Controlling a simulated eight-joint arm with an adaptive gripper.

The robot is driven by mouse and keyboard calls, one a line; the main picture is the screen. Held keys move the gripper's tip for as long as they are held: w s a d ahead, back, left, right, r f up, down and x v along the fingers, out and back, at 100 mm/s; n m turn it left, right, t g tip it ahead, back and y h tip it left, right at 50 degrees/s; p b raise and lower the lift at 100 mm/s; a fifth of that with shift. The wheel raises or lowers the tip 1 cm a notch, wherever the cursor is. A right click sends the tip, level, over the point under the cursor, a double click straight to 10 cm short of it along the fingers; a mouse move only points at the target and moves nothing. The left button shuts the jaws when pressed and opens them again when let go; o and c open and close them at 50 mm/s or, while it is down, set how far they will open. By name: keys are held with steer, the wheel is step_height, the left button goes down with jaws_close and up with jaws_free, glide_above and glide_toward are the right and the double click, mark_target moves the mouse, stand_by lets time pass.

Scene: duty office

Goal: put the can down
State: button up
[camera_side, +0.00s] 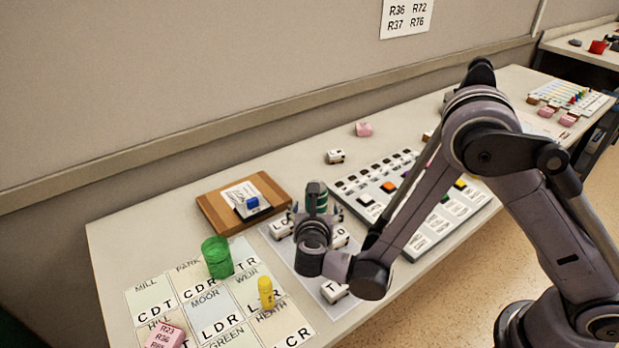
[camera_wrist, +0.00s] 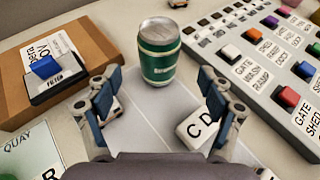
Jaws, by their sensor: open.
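The can (camera_wrist: 158,52) is green with a silver top and a white band, and stands upright in the wrist view. In the side view the can (camera_side: 317,196) shows just beyond my gripper (camera_side: 318,215), which partly hides it. In the wrist view my gripper (camera_wrist: 155,98) has its two fingers spread wide, with the can ahead of and between them. The fingers look apart from the can. The can stands near the far end of a pale sheet (camera_wrist: 145,125), between the brown board and the button panel.
A brown board (camera_side: 217,214) with a blue-topped block lies left of the can. A button panel (camera_side: 435,237) lies right. White lettered blocks (camera_wrist: 196,128) sit close around my gripper. A green cup (camera_side: 217,257) and yellow piece (camera_side: 266,292) stand on the card grid.

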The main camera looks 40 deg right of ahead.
steer(key=shift+x, duration=3.7)
steer(key=shift+w+r, duration=0.1)
steer(key=shift+w, duration=0.05)
steer(key=c, duration=1)
steer(key=shift+o, duration=0.2)
steer(key=shift+r, duration=0.1)
